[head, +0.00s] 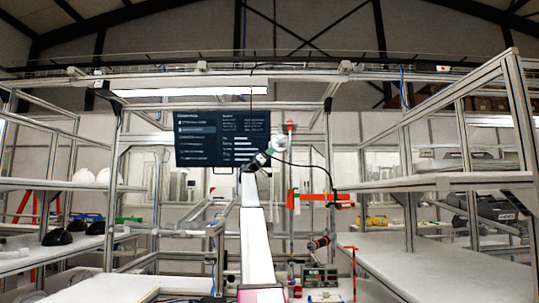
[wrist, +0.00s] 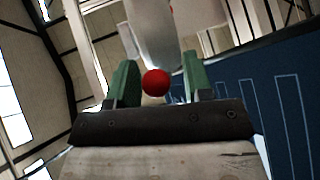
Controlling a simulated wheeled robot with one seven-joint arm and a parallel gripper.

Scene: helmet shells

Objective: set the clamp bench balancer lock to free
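My gripper (wrist: 157,84) shows in the wrist view with two green fingers standing apart. A red ball knob (wrist: 155,83) appears between the fingers, closer to the left one, with a gap on its right; I cannot tell whether it touches. A pale grey rounded body (wrist: 153,32) is behind and above the knob. In the head view my gripper (head: 268,153) is raised at the end of my white arm, in front of the screen's right edge. It is close to a pale hanging body (head: 278,143), probably the balancer. The lock's setting cannot be read.
A dark screen (head: 208,138) hangs behind my arm. A black cable loops right toward an orange-red clamp tool (head: 320,199). Metal shelves stand at both sides, with white helmet shells (head: 110,175) on the left. A bench with a small device (head: 320,276) is below.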

